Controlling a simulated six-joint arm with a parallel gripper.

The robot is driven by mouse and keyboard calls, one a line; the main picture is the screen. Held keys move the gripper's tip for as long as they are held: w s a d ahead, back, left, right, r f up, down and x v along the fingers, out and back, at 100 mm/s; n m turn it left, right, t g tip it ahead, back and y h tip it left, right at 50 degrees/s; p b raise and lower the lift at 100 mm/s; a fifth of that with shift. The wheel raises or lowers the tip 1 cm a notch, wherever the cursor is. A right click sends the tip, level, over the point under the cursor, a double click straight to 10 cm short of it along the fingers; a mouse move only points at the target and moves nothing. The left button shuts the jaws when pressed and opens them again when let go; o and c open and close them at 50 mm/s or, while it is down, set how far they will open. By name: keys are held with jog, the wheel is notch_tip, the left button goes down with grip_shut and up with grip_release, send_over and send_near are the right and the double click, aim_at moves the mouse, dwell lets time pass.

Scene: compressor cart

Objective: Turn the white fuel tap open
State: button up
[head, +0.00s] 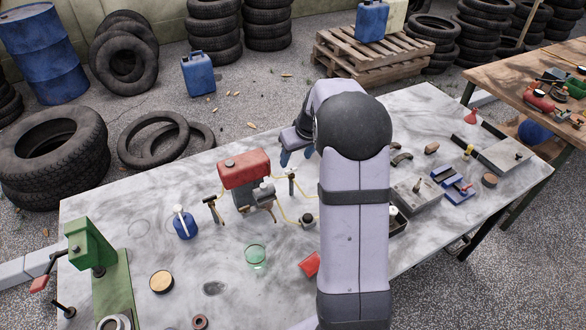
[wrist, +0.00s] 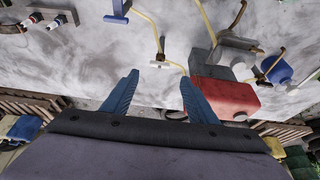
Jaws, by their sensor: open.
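The white fuel tap (wrist: 160,63) shows in the wrist view as a small pale handle on a dark post, where yellow fuel hoses meet. In the head view a dark upright post (head: 291,184) with yellow hose beside it stands right of the red fuel tank (head: 245,168); its handle is too small to make out. The red tank also shows in the wrist view (wrist: 225,96). My gripper (head: 296,156) is open and empty above the table. In the wrist view the tap appears between and just past the blue fingertips (wrist: 159,76), apart from them.
A blue jug (head: 184,224), a hammer-like tool (head: 212,209) and a green glass bowl (head: 255,256) are on the marble-look table (head: 120,215). A red cup (head: 309,264) lies nearer. My arm hides part of the table's middle.

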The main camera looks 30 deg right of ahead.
aim_at(291, 171)
jog(key=shift+p+x, duration=1.35)
jog(key=shift+x, duration=2.3)
jog(key=c, duration=1.1)
jog(key=shift+o, duration=0.2)
